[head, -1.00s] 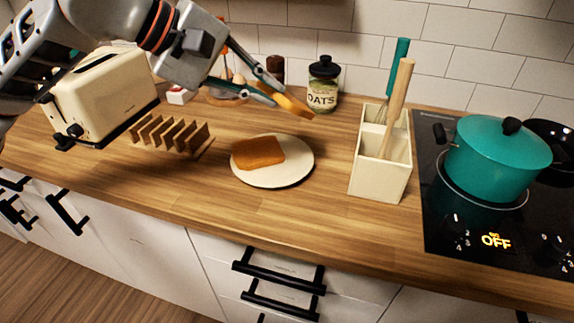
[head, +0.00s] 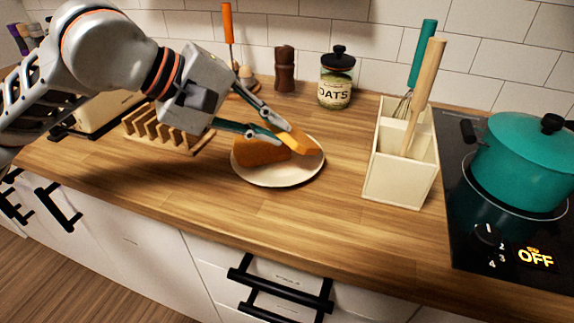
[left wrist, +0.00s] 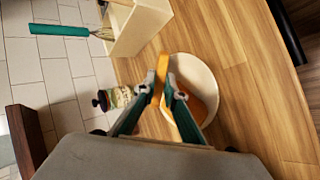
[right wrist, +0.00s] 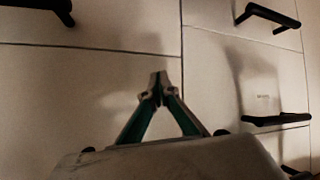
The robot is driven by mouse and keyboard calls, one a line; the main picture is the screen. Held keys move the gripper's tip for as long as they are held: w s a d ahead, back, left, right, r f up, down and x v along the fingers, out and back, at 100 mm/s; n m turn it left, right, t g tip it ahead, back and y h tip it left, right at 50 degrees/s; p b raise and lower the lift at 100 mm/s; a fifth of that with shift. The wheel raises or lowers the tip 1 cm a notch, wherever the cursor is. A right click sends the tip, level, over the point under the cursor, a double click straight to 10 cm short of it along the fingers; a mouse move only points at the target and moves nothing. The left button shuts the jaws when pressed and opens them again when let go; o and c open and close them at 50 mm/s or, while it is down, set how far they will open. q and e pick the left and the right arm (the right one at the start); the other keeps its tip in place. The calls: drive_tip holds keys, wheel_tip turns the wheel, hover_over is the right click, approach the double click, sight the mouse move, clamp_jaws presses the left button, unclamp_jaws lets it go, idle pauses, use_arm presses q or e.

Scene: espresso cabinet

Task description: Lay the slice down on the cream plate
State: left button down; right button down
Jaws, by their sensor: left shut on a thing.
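My left gripper (head: 276,136) is shut on a slice of bread (head: 295,140), held on edge above the right part of the cream plate (head: 270,181). In the left wrist view the held slice (left wrist: 158,78) stands between the fingertips, seen edge-on. I cannot tell whether it touches anything below.
A wooden toast rack (head: 160,132) and cream toaster (head: 95,112) stand left of the plate. A cream utensil holder (head: 395,180) stands to the right, before the hob with a teal pot (head: 520,165). An oats jar (head: 337,80) stands behind. Counter in front of the plate is clear.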

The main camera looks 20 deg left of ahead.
drive_tip(key=shift+s, duration=0.1)
use_arm(q)
drive_tip(key=c, duration=2.2)
unclamp_jaws()
drive_tip(key=shift+c, duration=0.2)
use_arm(e)
drive_tip(key=shift+s+a+f, duration=0.1)
drive_tip(key=shift+f, duration=0.05)
